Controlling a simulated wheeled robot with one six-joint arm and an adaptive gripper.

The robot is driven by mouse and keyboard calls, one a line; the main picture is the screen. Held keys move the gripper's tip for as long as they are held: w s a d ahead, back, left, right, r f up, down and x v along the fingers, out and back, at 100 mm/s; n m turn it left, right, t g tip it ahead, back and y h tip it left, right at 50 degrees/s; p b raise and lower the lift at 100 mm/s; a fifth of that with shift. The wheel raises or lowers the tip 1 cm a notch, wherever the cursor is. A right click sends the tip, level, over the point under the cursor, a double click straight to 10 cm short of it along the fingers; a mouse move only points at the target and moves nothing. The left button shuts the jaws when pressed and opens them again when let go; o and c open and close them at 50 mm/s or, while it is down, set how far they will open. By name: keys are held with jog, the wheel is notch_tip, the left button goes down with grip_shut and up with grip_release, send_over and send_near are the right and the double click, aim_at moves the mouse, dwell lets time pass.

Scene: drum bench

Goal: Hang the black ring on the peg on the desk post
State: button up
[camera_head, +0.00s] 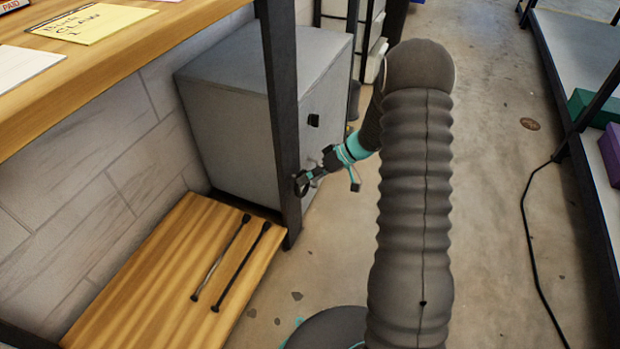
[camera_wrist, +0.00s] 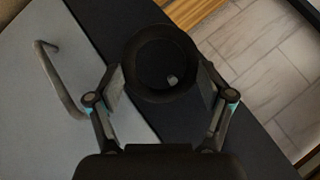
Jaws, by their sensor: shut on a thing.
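The black ring (camera_wrist: 150,96) is gripped between the two fingers of my gripper (camera_wrist: 160,84) in the wrist view, its opening facing the camera. Behind it runs the dark desk post (camera_wrist: 95,25). A small pale spot, apparently the end of the peg (camera_wrist: 172,79), shows inside the ring's opening, low and right of centre. I cannot tell whether the ring is around the peg or in front of it. In the head view my gripper (camera_head: 306,181) is beside the lower part of the desk post (camera_head: 280,110), and the ring is too small to make out clearly.
A grey cabinet (camera_head: 235,100) stands behind the post; its bar handle (camera_wrist: 58,80) shows in the wrist view. Two dark-ended rods (camera_head: 240,265) lie on the low wooden shelf (camera_head: 150,290). The desk top (camera_head: 130,60) is above left. Open floor (camera_head: 490,200) lies to the right.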

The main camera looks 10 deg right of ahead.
jog(key=o, duration=1)
jog(key=shift+f, duration=0.1)
jog(key=shift+o, duration=0.2)
jog(key=v, duration=1.2)
jog(key=s+f+m+g+h, duration=0.1)
jog(key=s+f+m+h, duration=0.15)
jog(key=s+m, duration=0.3)
jog(key=s+a+r+t+h+p, duration=0.2)
jog(key=s+a+r+h, duration=0.1)
jog(key=s+r, duration=0.9)
jog(key=s+a+r+m+t+h+p, duration=0.1)
jog(key=s+a+r+t+h, duration=0.2)
jog(key=s+r, duration=0.9)
notch_tip(320, 180, up, 4)
jog(key=shift+s+a+f+h+p, duration=0.35)
jog(key=shift+a+h, duration=0.4)
jog(key=shift+a, duration=0.45)
